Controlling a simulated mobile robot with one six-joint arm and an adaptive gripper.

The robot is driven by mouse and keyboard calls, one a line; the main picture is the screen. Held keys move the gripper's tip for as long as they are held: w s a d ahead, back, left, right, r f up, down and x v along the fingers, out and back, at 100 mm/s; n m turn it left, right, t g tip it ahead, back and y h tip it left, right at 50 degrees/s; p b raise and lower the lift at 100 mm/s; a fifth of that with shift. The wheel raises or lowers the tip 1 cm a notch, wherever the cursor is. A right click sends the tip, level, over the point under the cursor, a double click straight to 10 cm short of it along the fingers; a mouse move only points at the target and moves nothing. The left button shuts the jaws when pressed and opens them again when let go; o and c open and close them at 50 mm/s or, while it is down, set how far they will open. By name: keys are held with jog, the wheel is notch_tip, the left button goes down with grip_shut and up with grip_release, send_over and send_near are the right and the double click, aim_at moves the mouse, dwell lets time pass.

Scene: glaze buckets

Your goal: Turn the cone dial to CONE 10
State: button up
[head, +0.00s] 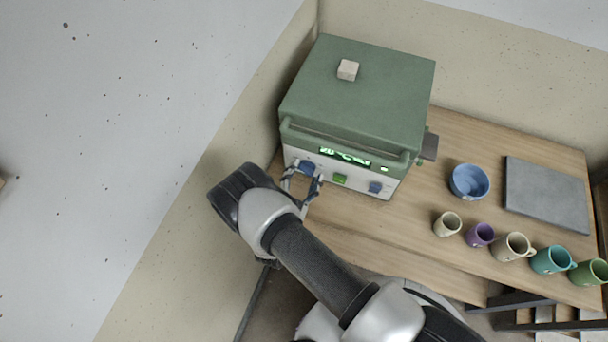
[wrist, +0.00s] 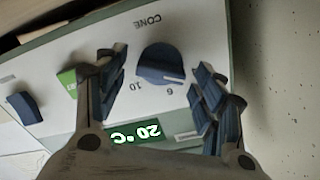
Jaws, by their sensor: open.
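The cone dial is a round dark blue knob (wrist: 160,62) on the white front panel of the green kiln (head: 365,95). In the wrist view the panel appears upside down, with the word CONE and the numbers 10 and 6 around the dial. The dial's pale pointer line lies on the side of the 6, away from the 10. My gripper (wrist: 160,72) is open, with one finger on each side of the dial. Gaps show between the fingers and the knob. In the head view my gripper (head: 303,180) is at the panel's left end and partly covers the dial (head: 307,167).
A lit display (wrist: 137,133) reads 20 °C. A pale block (head: 347,70) sits on the kiln. A blue bowl (head: 469,181), several mugs and a grey slab (head: 545,195) stand right. A wall is close left.

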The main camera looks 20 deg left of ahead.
jog(key=shift+c, duration=0.5)
jog(key=c, duration=1)
jog(key=shift+o, duration=0.2)
